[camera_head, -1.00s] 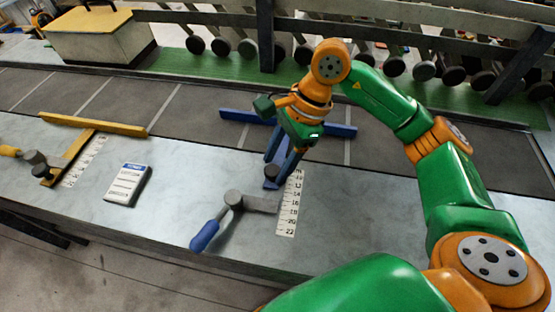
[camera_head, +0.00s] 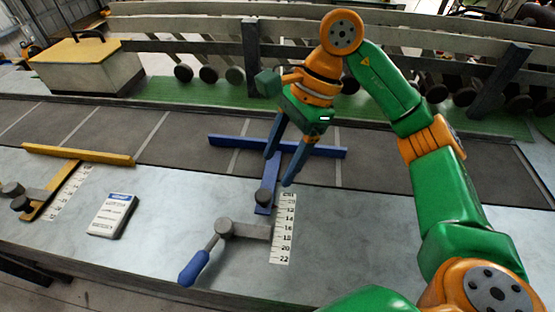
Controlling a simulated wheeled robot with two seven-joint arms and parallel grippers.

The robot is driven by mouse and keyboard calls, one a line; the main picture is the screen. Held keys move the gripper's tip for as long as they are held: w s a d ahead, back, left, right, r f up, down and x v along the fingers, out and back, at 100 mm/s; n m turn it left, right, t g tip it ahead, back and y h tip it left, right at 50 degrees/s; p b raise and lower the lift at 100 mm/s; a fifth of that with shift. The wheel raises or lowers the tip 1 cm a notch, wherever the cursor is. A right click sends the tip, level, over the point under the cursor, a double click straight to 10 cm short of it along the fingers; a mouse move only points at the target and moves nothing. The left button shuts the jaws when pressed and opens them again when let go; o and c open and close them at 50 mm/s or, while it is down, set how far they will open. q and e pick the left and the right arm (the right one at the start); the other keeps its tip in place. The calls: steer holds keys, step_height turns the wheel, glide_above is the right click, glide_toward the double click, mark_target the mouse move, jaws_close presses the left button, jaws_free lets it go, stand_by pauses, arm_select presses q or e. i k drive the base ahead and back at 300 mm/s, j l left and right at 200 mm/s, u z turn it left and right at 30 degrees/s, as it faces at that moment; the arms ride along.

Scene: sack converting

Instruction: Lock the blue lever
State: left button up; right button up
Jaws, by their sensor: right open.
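The blue lever (camera_head: 194,268) is a blue handle on a grey metal arm with a round pivot, near the table's front edge. It points down and left from the pivot. The grey clamp bar (camera_head: 250,231) runs right from the pivot to a white ruler strip (camera_head: 283,228). A blue T-shaped guide (camera_head: 318,149) lies behind it, its stem running toward the clamp. My right gripper (camera_head: 279,170) is open above the guide's stem, beyond the lever and apart from it. Its fingers point down and hold nothing. My left gripper is not in view.
A yellow guide (camera_head: 80,155) with its own clamp (camera_head: 22,198) stands at the left. A white labelled card or box (camera_head: 112,215) lies between the two clamps. A yellow-lidded box (camera_head: 85,65) stands at the back left. The surface right of the ruler is clear.

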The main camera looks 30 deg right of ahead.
mark_target(223, 227)
steer(key=k+j, duration=0.3)
steer(key=k, duration=0.15)
steer(key=k+j, duration=0.3)
steer(key=k, duration=0.15)
steer(key=k+j, duration=0.3)
steer(key=k, duration=0.2)
